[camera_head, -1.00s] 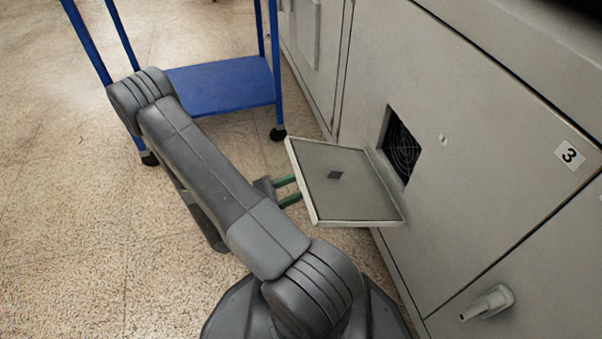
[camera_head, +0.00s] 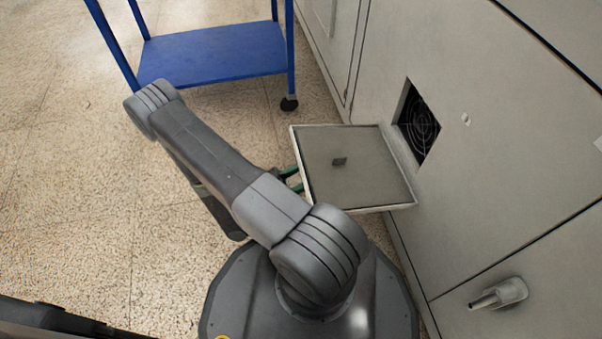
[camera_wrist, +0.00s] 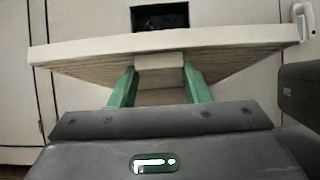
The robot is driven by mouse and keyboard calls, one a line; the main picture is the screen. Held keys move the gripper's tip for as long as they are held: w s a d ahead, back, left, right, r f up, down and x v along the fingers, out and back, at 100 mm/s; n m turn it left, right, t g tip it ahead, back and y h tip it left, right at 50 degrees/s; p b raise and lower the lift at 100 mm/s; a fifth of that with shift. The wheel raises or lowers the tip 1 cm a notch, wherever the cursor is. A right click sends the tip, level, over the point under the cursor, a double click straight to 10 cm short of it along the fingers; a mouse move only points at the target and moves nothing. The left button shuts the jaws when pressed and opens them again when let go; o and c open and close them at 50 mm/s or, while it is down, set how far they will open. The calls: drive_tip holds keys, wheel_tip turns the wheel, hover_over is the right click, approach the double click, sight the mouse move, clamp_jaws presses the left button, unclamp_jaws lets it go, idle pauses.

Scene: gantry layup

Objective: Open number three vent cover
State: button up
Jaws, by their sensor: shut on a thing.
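The vent cover (camera_head: 360,175) is a flat grey panel with a pale rim. It stands swung out and down from the cabinet, hinged along its lower edge, and lies near level. The square vent opening (camera_head: 419,124) behind it shows a fan and its guard. In the wrist view the cover (camera_wrist: 232,40) shows edge-on with its slatted face underneath. My gripper (camera_wrist: 160,78) has green fingers shut on a pale block-like handle (camera_wrist: 159,61) on that face. In the head view the green fingers (camera_head: 290,181) show beside the cover's left edge, and their tips are hidden.
The grey cabinet (camera_head: 490,170) fills the right side. A handle (camera_head: 500,294) juts out at its lower right. A blue cart (camera_head: 213,54) stands at the back left. The speckled floor (camera_head: 70,200) at the left is clear.

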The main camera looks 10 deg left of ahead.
drive_tip(key=o, duration=1.4)
drive_tip(key=shift+d, duration=0.1)
drive_tip(key=p+v, duration=0.2)
drive_tip(key=v, duration=1.1)
drive_tip(key=shift+a+f, duration=0.2)
drive_tip(key=shift+a, duration=0.15)
drive_tip(key=b+x, duration=0.1)
drive_tip(key=x, duration=0.8)
drive_tip(key=shift+d+r, duration=0.1)
drive_tip(key=shift+r, duration=0.05)
